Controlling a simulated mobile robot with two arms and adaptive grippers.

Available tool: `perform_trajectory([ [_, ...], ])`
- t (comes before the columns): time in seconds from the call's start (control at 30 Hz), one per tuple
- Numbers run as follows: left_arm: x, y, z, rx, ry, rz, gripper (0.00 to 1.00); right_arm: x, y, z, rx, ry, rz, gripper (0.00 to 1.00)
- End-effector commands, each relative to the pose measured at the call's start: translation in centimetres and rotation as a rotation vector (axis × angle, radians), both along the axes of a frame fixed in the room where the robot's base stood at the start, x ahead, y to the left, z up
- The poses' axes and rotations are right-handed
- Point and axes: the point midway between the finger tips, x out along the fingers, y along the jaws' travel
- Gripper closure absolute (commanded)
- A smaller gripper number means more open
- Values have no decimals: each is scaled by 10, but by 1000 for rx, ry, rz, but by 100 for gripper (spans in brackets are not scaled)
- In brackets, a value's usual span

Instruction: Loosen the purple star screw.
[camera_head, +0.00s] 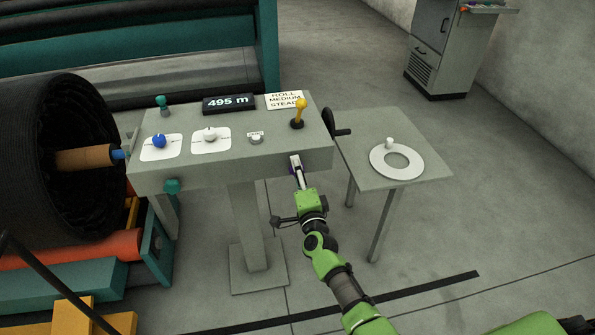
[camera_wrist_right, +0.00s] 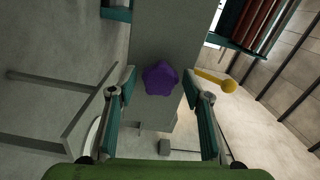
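The purple star screw (camera_wrist_right: 160,78) shows in the right wrist view as a dark purple, lobed knob against the grey console. In the head view only a sliver of purple shows beside my right gripper (camera_head: 296,167), at the right part of the console's front face. My right gripper, in the right wrist view (camera_wrist_right: 160,86), is open. Its fingers stand on either side of the screw with a visible gap on each side. I cannot tell how deep the screw sits between them. My left gripper is not in view.
The grey console (camera_head: 240,165) carries a blue knob (camera_head: 159,141), a white knob (camera_head: 210,135) and a yellow lever (camera_head: 299,112). A black crank (camera_head: 333,123) sticks out at its right. A side table (camera_head: 425,150) holds a white ring (camera_head: 376,163). A netting roll (camera_head: 45,160) stands left.

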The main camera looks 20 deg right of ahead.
Motion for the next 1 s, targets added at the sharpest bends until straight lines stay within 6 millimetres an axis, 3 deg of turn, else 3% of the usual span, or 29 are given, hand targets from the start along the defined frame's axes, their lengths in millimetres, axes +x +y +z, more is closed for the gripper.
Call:
perform_trajectory([
  [0.27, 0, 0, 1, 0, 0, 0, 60, -1, 0, 0, 2, 0, 0, 55],
  [1.0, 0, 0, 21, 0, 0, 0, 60, -50, 4, 0, 2, -1, 0, 55],
])
